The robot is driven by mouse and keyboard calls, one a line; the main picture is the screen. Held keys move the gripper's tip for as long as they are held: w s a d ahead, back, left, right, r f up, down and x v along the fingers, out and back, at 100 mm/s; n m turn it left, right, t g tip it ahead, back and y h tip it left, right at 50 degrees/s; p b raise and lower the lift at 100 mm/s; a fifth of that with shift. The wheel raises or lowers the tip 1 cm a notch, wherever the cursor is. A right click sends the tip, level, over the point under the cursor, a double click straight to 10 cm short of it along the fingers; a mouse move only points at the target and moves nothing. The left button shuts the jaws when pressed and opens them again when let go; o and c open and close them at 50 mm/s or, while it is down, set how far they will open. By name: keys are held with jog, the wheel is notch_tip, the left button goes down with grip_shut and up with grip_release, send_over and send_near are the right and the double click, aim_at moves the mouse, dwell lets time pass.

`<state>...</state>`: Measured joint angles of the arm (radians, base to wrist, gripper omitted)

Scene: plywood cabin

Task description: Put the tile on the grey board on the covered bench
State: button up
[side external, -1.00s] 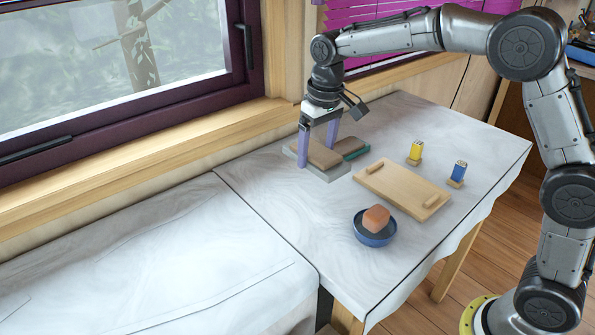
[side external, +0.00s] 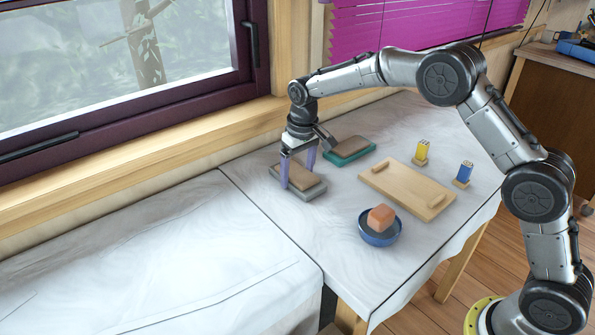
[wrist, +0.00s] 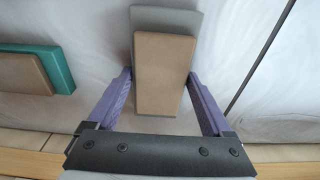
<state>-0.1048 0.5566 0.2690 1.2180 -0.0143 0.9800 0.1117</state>
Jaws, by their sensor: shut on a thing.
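The brown tile (side external: 298,177) lies flat on the grey board (side external: 313,192), at the window side of the cloth-covered table. My gripper (side external: 297,180) has its purple fingers on either side of the tile and is shut on it. In the wrist view the tile (wrist: 165,75) sits between the fingertips, with the grey board (wrist: 165,18) showing beyond its far end. I cannot tell whether the fingers also touch the board, or whether the board is clear of the cloth. The covered bench (side external: 150,260), under white cloth, is at the left and is bare.
A teal board (side external: 352,154) with a similar brown tile lies just right of my gripper. A wooden tray (side external: 407,188), a blue bowl (side external: 380,236) with an orange block, and yellow (side external: 423,150) and blue (side external: 465,172) items stand further right. The window sill (side external: 200,140) runs behind.

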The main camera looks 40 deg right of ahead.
jog(key=o, duration=1.4)
jog(key=shift+f, duration=0.1)
